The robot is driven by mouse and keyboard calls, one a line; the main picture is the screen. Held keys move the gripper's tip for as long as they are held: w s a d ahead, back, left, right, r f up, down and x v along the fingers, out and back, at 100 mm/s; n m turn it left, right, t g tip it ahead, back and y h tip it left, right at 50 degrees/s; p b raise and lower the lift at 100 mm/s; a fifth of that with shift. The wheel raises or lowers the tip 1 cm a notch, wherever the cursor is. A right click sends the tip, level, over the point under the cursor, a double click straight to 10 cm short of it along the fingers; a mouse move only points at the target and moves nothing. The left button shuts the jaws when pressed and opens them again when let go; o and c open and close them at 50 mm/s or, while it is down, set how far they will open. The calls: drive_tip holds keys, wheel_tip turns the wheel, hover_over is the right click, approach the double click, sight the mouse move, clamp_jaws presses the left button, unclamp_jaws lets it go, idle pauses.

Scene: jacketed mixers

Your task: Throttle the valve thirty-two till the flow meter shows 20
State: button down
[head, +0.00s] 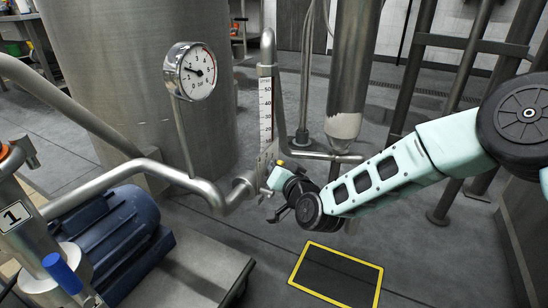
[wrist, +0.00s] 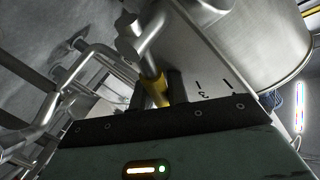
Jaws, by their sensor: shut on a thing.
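The flow meter (head: 265,105) is an upright tube with a printed scale, standing in the middle of the head view. Its float and reading are too small to make out. My gripper (head: 275,184) is at the pipework just below the flow meter. A small yellow part (head: 280,163) shows beside it. In the wrist view, a yellow-sleeved valve lever (wrist: 158,92) stands at the dark jaws of my gripper (wrist: 164,88), which are shut on it.
A round pressure gauge (head: 190,71) stands left of the flow meter on a thin stem. A steel pipe (head: 130,168) and a blue motor (head: 115,240) fill the lower left. A steel ladder frame (head: 470,55) stands right. A yellow-edged black floor panel (head: 338,277) lies below my arm.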

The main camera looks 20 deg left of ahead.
drive_tip(key=shift+w+f+m+g+h+p, duration=0.2)
drive_tip(key=shift+f+m+g+p, duration=0.2)
drive_tip(key=shift+g+p, duration=0.1)
drive_tip(key=shift+w+f+m+g+h+p, duration=0.2)
drive_tip(key=shift+f+m+g+p, duration=0.1)
drive_tip(key=shift+m+g+p, duration=0.15)
drive_tip(key=c, duration=1.4)
unclamp_jaws()
drive_tip(key=shift+o, duration=0.2)
drive_tip(key=shift+d, duration=0.1)
drive_tip(key=p+v, duration=0.6)
drive_tip(key=v, duration=1.1)
drive_tip(key=shift+s+p, duration=0.25)
drive_tip(key=shift+p, duration=0.15)
